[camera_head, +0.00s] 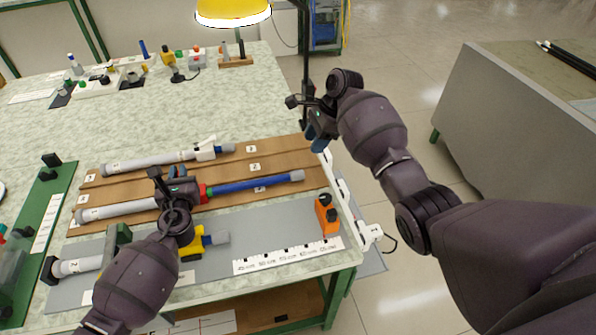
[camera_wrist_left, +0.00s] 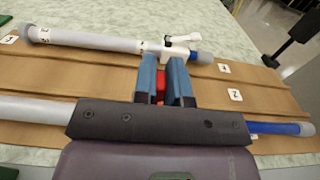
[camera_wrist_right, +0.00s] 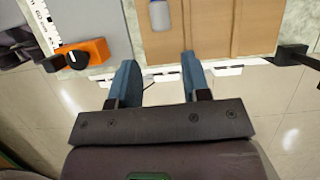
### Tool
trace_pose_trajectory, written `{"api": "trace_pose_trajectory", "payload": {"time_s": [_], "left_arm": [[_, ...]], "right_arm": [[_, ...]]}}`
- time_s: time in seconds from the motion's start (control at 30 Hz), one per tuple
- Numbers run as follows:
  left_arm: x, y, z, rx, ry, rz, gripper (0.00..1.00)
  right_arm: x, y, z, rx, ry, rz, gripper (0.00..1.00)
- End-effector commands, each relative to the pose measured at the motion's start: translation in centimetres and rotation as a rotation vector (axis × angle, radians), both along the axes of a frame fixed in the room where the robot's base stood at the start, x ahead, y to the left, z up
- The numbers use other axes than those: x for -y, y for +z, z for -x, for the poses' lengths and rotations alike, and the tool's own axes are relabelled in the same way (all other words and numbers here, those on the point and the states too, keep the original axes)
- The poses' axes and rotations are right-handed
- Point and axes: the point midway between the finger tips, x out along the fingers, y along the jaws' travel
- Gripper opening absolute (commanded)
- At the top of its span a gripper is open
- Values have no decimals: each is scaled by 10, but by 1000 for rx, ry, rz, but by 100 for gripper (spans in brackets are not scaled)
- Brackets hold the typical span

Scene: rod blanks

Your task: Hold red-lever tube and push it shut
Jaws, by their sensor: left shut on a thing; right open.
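The red-lever tube lies along the middle of the brown board. Its grey-white outer part (camera_head: 118,210) is at left and its blue inner rod (camera_head: 245,185) extends right to a grey end cap. My left gripper (camera_head: 180,180) is shut on the tube near the red collar (camera_head: 204,192). In the left wrist view the blue fingers (camera_wrist_left: 167,85) straddle it, with some red (camera_wrist_left: 160,88) between them; the lever itself is mostly hidden. My right gripper (camera_head: 318,130) is open and empty, beyond the board's right end; its parted fingers (camera_wrist_right: 158,80) show in the right wrist view.
A white-lever tube (camera_head: 165,160) lies behind on the same board (camera_head: 140,185). An orange device (camera_head: 327,214) and a ruler strip (camera_head: 288,256) are near the table's right edge. Floor lies beyond.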

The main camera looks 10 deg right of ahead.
Motion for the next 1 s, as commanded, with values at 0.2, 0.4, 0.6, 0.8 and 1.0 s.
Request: {"api": "trace_pose_trajectory", "payload": {"time_s": [0.2, 0.4, 0.6, 0.8, 1.0], "left_arm": [[0, 0, 0, 0, 0, 0, 0], [0, 0, 0, 0, 0, 0, 0], [0, 0, 0, 0, 0, 0, 0], [0, 0, 0, 0, 0, 0, 0], [0, 0, 0, 0, 0, 0, 0]], "right_arm": [[-3, -8, 0, -18, -35, 1, 43], [-15, -35, 0, -18, -33, 2, 43], [-28, -68, 1, -18, -33, 3, 43], [-40, -95, 0, -17, -32, 2, 43], [-45, -108, 0, -15, -32, 2, 43]]}}
